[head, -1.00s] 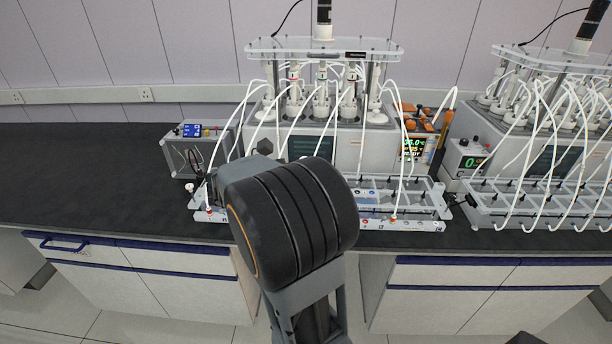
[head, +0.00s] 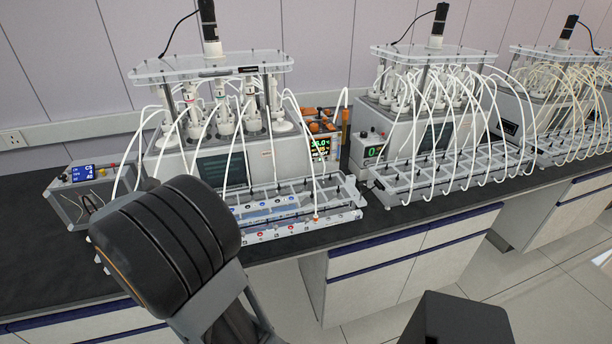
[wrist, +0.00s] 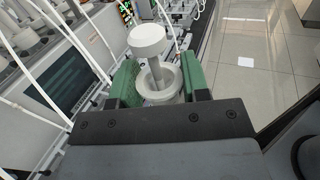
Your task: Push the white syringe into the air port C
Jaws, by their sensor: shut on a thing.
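My gripper (wrist: 157,88) shows in the wrist view with its two green pads shut on the white syringe (wrist: 148,42). The syringe has a round white plunger top, a grey-white stem and a ring-shaped flange between the pads. Its lower end is hidden by my gripper. In the head view my arm's black wrist covers the gripper and the syringe. The front strip of the nearest rack (head: 335,217) carries small red and blue port marks. Their letters are too small to read, so I cannot tell which is air port C.
The nearest reactor (head: 222,165) stands behind the rack, with white tubes arching over it. A control box (head: 70,200) is at its left. More tubed reactors stand to the right. Dark bench top (head: 30,270) is clear at the left; open floor (head: 560,270) lies at the lower right.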

